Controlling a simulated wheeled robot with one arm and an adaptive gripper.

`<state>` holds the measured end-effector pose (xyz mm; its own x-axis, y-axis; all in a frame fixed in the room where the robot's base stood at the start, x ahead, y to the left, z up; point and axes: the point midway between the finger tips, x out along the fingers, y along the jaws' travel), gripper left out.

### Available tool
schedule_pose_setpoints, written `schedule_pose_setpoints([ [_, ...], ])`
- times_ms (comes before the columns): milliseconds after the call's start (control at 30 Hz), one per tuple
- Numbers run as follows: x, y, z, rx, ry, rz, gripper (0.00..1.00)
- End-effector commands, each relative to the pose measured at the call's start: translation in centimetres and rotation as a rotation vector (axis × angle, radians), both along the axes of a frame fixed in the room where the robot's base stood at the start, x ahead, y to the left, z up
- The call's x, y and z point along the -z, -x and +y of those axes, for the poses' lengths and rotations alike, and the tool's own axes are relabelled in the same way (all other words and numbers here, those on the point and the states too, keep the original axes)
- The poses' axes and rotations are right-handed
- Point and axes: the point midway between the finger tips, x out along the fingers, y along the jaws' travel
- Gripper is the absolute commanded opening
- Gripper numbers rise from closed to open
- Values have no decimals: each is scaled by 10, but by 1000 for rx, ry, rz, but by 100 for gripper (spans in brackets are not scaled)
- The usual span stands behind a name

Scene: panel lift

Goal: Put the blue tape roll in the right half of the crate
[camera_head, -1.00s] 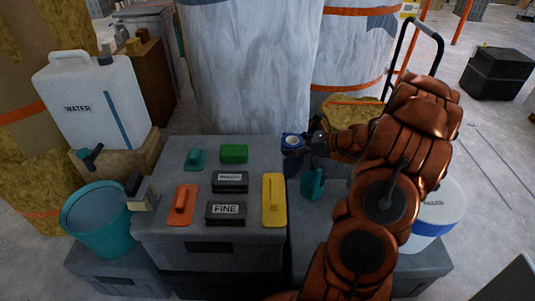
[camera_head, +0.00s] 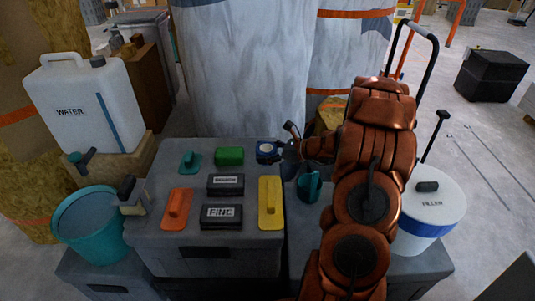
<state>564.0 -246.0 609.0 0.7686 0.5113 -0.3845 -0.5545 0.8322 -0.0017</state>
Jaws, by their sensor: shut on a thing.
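The blue tape roll (camera_head: 264,148), with a pale centre, is at the far right part of the grey box top, just behind the yellow float. My gripper (camera_head: 280,150) is shut on its right side. I cannot tell whether the roll touches the surface or hangs just above it. The grey box (camera_head: 150,238) is the likeliest crate; no open crate with a divider shows. The fingertips are small and partly hidden by the roll.
On the box lie a yellow float (camera_head: 270,203), orange float (camera_head: 177,208), green block (camera_head: 229,156), teal tool (camera_head: 190,162) and dark blocks (camera_head: 221,217). A teal cup (camera_head: 309,186) stands right of it. A teal bucket (camera_head: 88,222), water can (camera_head: 85,105) and white filler bucket (camera_head: 428,210) flank it.

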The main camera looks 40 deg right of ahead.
Motion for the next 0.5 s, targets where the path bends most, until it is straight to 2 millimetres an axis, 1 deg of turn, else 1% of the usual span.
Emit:
schedule_pose_setpoints([
  [267,2,0,0,-1,-1,-1,28],
  [300,3,0,1,-1,0,0,71],
  [500,2,0,0,-1,0,0,92],
])
